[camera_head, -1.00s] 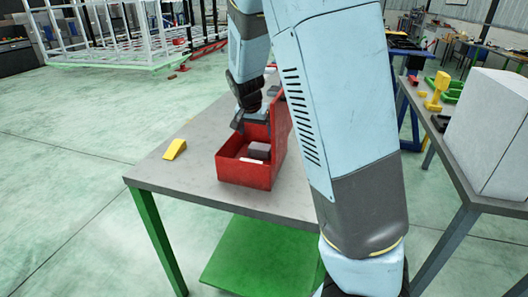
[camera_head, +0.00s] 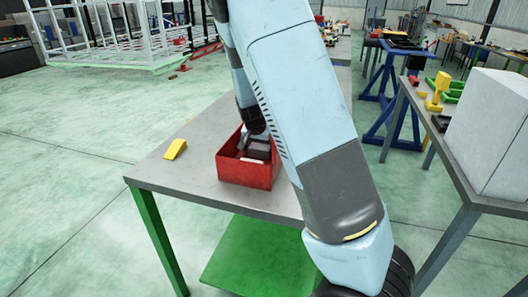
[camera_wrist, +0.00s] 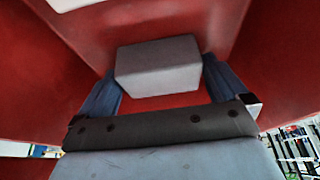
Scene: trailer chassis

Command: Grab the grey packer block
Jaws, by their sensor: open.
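The grey packer block (camera_wrist: 158,68) lies inside the red bin (camera_head: 243,177), whose red walls (camera_wrist: 50,75) surround it in the wrist view. My gripper (camera_wrist: 162,80) is open, with one blue-grey finger on each side of the block. Whether the fingers touch the block is unclear. In the head view my gripper (camera_head: 247,141) reaches down into the bin, and a grey block (camera_head: 259,150) shows partly behind the bin's front wall. My arm covers the bin's right side there.
The bin stands on a grey-topped table (camera_head: 205,140) with green legs. A yellow wedge (camera_head: 175,149) lies left of the bin. A pale flat piece (camera_wrist: 68,4) shows at the wrist view's top edge. A large white block (camera_head: 490,135) sits on the right-hand bench.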

